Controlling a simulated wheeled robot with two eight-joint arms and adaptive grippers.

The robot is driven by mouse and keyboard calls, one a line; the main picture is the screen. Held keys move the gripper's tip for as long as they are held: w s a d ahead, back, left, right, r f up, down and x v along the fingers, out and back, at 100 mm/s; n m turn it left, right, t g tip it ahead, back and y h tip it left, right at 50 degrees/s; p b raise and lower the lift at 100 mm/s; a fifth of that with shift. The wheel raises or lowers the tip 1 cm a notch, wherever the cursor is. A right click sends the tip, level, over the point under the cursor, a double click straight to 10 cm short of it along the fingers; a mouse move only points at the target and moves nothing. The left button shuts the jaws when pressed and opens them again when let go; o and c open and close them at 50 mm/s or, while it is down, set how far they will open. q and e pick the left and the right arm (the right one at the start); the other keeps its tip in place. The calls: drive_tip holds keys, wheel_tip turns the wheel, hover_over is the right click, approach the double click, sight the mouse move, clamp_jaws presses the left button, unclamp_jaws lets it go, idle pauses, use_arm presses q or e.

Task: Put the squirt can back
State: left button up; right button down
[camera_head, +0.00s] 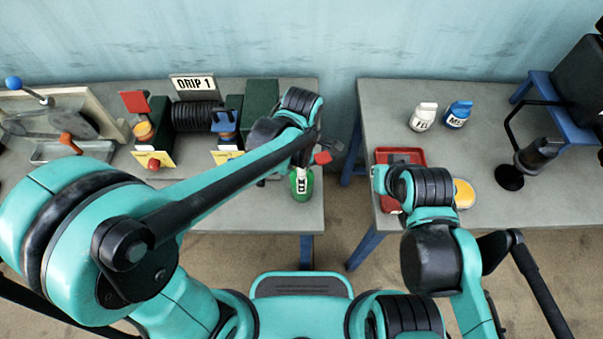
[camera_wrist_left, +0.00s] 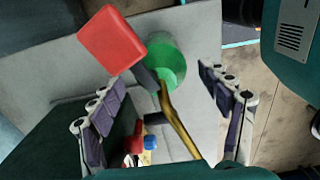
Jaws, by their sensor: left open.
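The green squirt can (camera_head: 302,181) stands near the front right corner of the left table, with a pale label on its side. Its red lever (camera_head: 322,157) shows beside it. In the left wrist view the green can body (camera_wrist_left: 168,58), the red lever (camera_wrist_left: 112,40) and a brass spout (camera_wrist_left: 178,120) are visible. My left gripper (camera_head: 326,142) is above the can; in the wrist view its fingers (camera_wrist_left: 156,82) are spread wide, with the can seen between and beyond them. My right arm is over the right table; its gripper fingers are hidden.
The left table holds a rack with a DRIP 1 sign (camera_head: 193,85), yellow cards (camera_head: 153,159) and a vise-like device (camera_head: 60,125). The right table carries a red tray (camera_head: 412,155), white bottle (camera_head: 423,118), blue bottle (camera_head: 457,115) and yellow round item (camera_head: 464,193). A gap separates the tables.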

use_arm(q)
wheel_tip(320, 180, up, 8)
drive_tip(key=shift+f+p, duration=0.25)
drive_tip(key=shift+p, duration=0.75)
use_arm(e)
wheel_tip(320, 180, up, 2)
drive_tip(key=shift+r, duration=0.25)
